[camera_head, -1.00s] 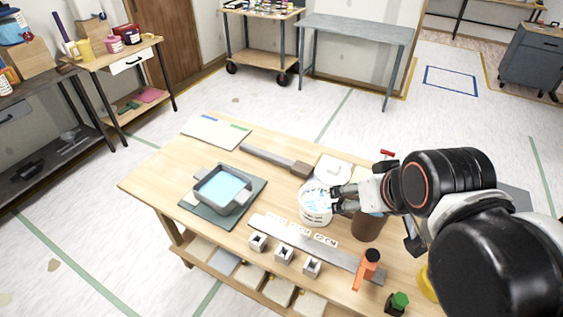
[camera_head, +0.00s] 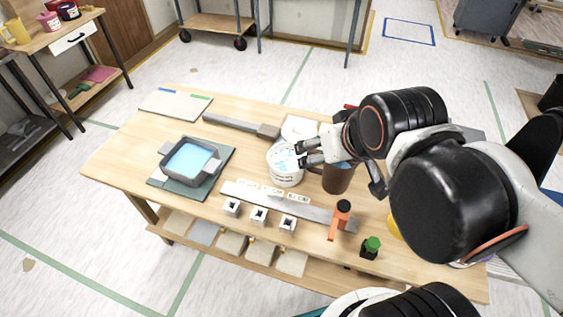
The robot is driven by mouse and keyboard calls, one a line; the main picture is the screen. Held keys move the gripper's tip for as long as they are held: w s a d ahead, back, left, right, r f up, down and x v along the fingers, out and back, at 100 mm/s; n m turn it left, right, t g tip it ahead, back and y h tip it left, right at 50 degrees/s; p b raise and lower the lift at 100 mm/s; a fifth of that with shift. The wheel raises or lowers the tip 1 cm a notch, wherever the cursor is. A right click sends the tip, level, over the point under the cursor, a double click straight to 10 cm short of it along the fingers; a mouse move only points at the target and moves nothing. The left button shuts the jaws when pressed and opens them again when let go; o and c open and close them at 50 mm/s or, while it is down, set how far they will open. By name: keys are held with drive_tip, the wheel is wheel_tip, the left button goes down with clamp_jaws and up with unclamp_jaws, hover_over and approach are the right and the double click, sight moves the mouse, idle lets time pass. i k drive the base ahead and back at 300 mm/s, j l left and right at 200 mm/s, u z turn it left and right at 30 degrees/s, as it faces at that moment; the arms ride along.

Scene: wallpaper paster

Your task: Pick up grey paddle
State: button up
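A long grey bar with a brown block at its right end (camera_head: 232,124) lies flat on the wooden table, towards the back. A long flat grey strip (camera_head: 315,209) lies nearer the front, with small white labels beside it. I cannot tell for sure which of the two is the grey paddle. My gripper (camera_head: 304,153) is at the right rim of a white tub (camera_head: 286,177) with pale blue contents. Its fingers look apart, with nothing seen between them. Neither grey piece is in my gripper.
A grey tray of blue liquid (camera_head: 163,165) sits on a dark green mat at the left. A brown cylinder (camera_head: 336,180) stands beneath my wrist. An orange tool (camera_head: 339,222), a green-capped bottle (camera_head: 371,246) and several small square holders (camera_head: 259,216) line the front.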

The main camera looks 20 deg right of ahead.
sight(264, 131)
drive_tip(key=i+j+z, duration=0.2)
drive_tip(key=i+j, duration=0.15)
drive_tip(key=j, duration=0.3)
drive_tip(key=i+j, duration=0.15)
drive_tip(key=j, duration=0.2)
drive_tip(key=i+j+z, duration=0.15)
drive_tip(key=j, duration=0.2)
drive_tip(key=i+j+z, duration=0.1)
drive_tip(key=j, duration=0.25)
drive_tip(key=i+j+z, duration=0.1)
drive_tip(key=j, duration=0.25)
drive_tip(key=i, duration=0.1)
